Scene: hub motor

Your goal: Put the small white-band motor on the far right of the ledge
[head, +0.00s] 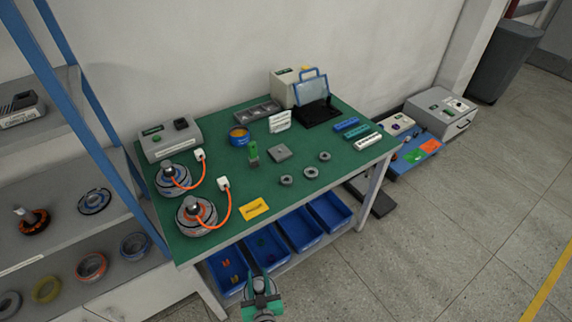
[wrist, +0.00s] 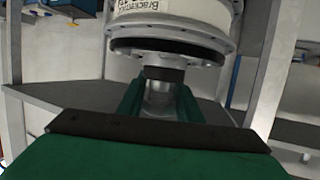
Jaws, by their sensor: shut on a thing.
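My gripper (head: 260,287) is in front of the workbench, low in the head view near the blue bins. In the wrist view, its green fingers (wrist: 160,100) are shut around the metal shaft (wrist: 159,92) of a motor. This white-band motor (wrist: 170,10) has a white band with dark lettering, a metal flange and a dark ring; its top is cut off by the frame. I cannot make it out in the head view. A grey shelf rack (head: 60,245) at left bears a black-and-orange motor (head: 32,222) and several rings. I cannot tell which surface is the ledge.
The workbench (head: 312,203) has a green top with two orange-cabled motors (head: 196,213) at left. A yellow sign (head: 254,209) lies near its front edge. Several blue bins (head: 296,229) stand underneath. Open floor (head: 440,235) lies to the right.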

